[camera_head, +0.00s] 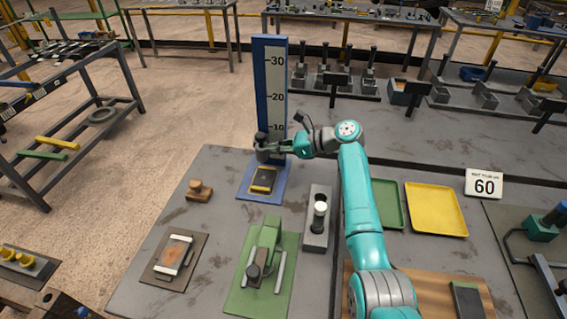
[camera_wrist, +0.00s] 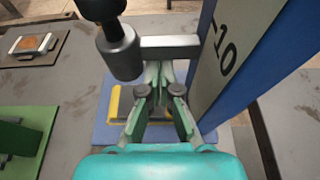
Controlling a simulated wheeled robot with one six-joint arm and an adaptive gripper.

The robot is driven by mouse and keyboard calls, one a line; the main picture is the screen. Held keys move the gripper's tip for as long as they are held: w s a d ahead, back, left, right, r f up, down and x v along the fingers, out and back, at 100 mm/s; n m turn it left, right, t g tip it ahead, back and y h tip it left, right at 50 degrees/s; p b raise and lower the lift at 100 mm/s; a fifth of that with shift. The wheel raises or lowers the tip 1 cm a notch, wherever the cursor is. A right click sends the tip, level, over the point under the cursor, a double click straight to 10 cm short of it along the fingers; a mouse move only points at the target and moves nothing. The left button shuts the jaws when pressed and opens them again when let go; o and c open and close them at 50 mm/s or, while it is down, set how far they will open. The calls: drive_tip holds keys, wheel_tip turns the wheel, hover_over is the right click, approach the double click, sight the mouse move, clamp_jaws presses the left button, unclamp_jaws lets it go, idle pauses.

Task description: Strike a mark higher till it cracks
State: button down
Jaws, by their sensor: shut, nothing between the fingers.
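A blue post with a white scale (camera_head: 271,85), marked 10, 20 and 30, stands upright on a blue base (camera_head: 249,193). A dark plate with yellow edges (camera_head: 263,180) lies on that base. A grey cylinder with a dark knobbed top (camera_head: 263,150) is beside the post, above the plate. In the wrist view this cylinder (camera_wrist: 121,55) has a grey bar (camera_wrist: 170,46) reaching right towards the post. My gripper (camera_head: 282,149) is shut and empty; its fingertips (camera_wrist: 166,70) are close to the bar. I cannot tell whether they touch. No crack is discernible in the plate.
A sign (camera_head: 484,184) reads 60. A green fixture (camera_head: 262,250), a grey block holding a white-topped cylinder (camera_head: 318,225), and a small brown stamp-like block (camera_head: 199,191) are nearby. Green (camera_head: 391,204) and yellow (camera_head: 436,209) trays lie right of my arm.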

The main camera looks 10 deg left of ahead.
wheel_tip(320, 180, up, 23)
idle(0.5)
